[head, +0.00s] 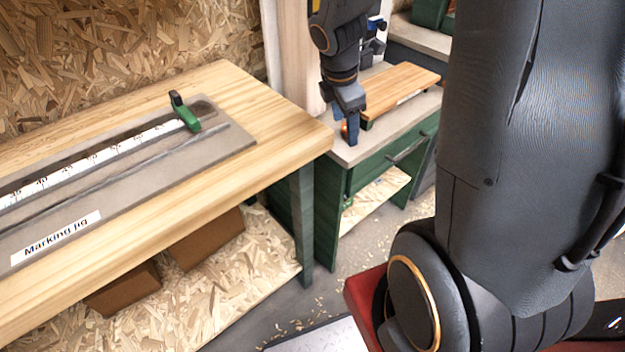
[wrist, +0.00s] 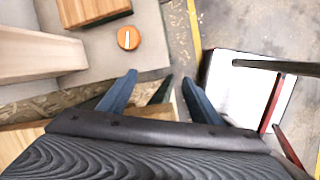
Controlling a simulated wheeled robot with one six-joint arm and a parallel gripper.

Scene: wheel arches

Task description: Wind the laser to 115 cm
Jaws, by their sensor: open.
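An orange round knob with a white line (wrist: 128,38) sits on a pale grey surface in the wrist view, at upper left. In the head view a bit of orange (head: 345,131) shows beside the blue fingers, mostly hidden. My gripper (head: 353,137) is over the near corner of the green bench in the head view. In the wrist view my gripper (wrist: 160,92) has its blue fingers wide apart with nothing between them; the knob is beyond the left finger and apart from it in the picture. I cannot make out a laser or its reading.
A wooden table (head: 240,90) at left carries a grey jig labelled "Marking jig" (head: 56,240), with a ruler and a green-and-black piece (head: 186,113). A wooden board (head: 400,84) lies on the green bench (head: 365,175). Brown boxes (head: 207,240) stand below the table.

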